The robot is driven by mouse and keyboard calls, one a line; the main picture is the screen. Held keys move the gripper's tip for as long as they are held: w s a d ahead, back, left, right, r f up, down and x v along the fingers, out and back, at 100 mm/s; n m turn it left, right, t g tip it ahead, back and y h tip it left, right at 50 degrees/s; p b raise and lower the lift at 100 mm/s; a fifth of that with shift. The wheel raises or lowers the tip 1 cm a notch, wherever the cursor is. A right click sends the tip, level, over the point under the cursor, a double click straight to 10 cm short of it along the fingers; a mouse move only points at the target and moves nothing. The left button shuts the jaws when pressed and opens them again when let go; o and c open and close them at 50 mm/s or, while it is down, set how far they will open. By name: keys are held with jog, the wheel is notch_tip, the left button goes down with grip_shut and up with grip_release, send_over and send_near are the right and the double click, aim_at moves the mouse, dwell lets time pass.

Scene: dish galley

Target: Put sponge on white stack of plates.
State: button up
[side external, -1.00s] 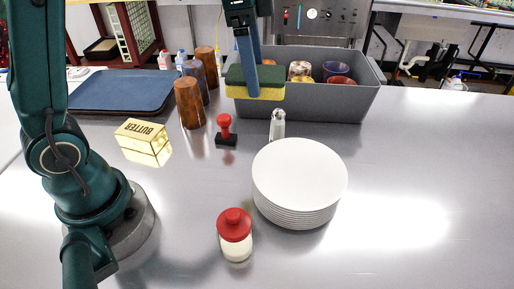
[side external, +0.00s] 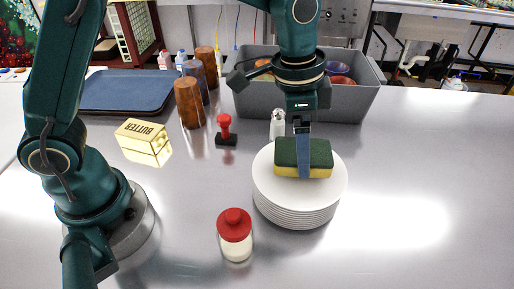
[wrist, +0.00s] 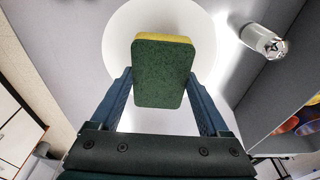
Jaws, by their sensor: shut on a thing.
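The sponge, green on top and yellow below (side external: 287,154), is between the fingers of my gripper (side external: 303,160) in the side view. My gripper is shut on it. The sponge is over the white stack of plates (side external: 275,203), near the middle of the top plate; whether it touches the plate I cannot tell. In the wrist view the sponge (wrist: 162,75) sits between my two blue fingers (wrist: 162,95), with the round white plate (wrist: 122,40) behind it.
A jar with a red lid (side external: 235,235) stands in front left of the plates. A shaker (side external: 277,124) stands just behind them. A red-handled stamp (side external: 225,130), a butter box (side external: 145,142), brown cups (side external: 189,103), a blue tray (side external: 125,92) and a grey bin (side external: 355,104) are farther off. The right side is clear.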

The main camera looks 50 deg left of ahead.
aim_at(293, 149)
jog(key=shift+f, duration=0.65)
jog(key=shift+f, duration=0.15)
jog(key=o, duration=1.2)
jog(key=shift+c, duration=0.2)
notch_tip(293, 149, up, 11)
jog(key=s+a, duration=0.1)
jog(key=s+a+f+n+t+y, duration=0.1)
jog(key=s+a+f+n+t, duration=0.2)
jog(key=s+a+n, duration=0.6)
jog(key=s+a+t, duration=0.1)
jog(key=s+a, duration=0.1)
jog(key=s, duration=0.2)
jog(key=shift+s+f, duration=0.2)
jog(key=shift+f, duration=0.05)
